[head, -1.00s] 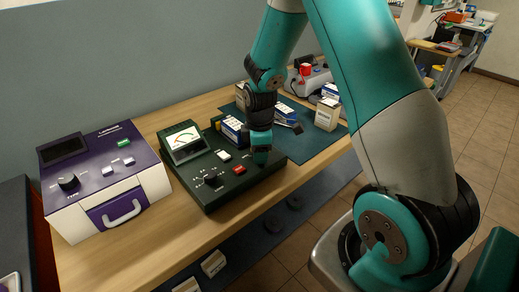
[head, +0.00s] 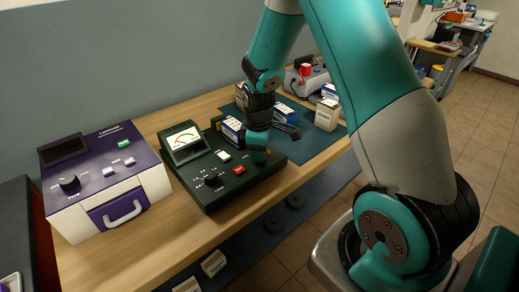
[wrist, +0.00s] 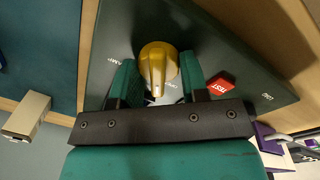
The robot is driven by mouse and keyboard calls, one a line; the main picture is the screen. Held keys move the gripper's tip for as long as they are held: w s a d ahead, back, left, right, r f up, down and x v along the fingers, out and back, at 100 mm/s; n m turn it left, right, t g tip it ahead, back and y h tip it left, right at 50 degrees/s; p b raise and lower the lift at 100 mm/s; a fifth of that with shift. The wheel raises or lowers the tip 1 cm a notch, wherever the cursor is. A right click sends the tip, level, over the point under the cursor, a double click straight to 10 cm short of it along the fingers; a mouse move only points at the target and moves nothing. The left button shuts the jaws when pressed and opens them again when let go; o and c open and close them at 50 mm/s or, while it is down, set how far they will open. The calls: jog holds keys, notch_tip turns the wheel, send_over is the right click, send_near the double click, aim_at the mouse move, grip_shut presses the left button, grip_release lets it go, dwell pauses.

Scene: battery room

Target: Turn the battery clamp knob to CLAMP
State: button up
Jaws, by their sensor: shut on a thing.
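The battery clamp knob (wrist: 158,66) is gold and round with a raised pointer ridge. It sits on the dark green tester (head: 213,191), which has a meter at the back left. In the wrist view the ridge points toward the gripper's base, close to a partly hidden white label that looks like OPEN. Another label ending in "AMP" (wrist: 111,60) is to the knob's left. My gripper (wrist: 158,82) has its two green fingers on either side of the knob and is shut on it. In the head view my gripper (head: 257,147) covers most of the knob at the tester's right end.
A red TEST button (wrist: 220,84) is close to the right finger. A purple and white charger (head: 105,180) stands left of the tester. Blue and white boxes (head: 232,129) stand behind my gripper on a dark mat. The wooden bench front (head: 165,235) is clear.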

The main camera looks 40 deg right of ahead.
jog(key=m, duration=0.7)
jog(key=shift+w+d+g+p, duration=0.1)
jog(key=shift+g+p, duration=0.2)
jog(key=shift+p, duration=0.05)
jog(key=m, duration=0.3)
jog(key=shift+m, duration=0.4)
jog(key=shift+d+m, duration=0.15)
jog(key=shift+m, duration=1.75)
jog(key=o, duration=0.6)
jog(key=shift+o, duration=0.2)
jog(key=shift+r, duration=0.1)
notch_tip(320, 180, up, 17)
jog(key=a, duration=0.1)
jog(key=shift+w+r+b, duration=0.15)
jog(key=shift+w+b, duration=0.2)
jog(key=shift+b, duration=0.05)
jog(key=shift+a, duration=0.15)
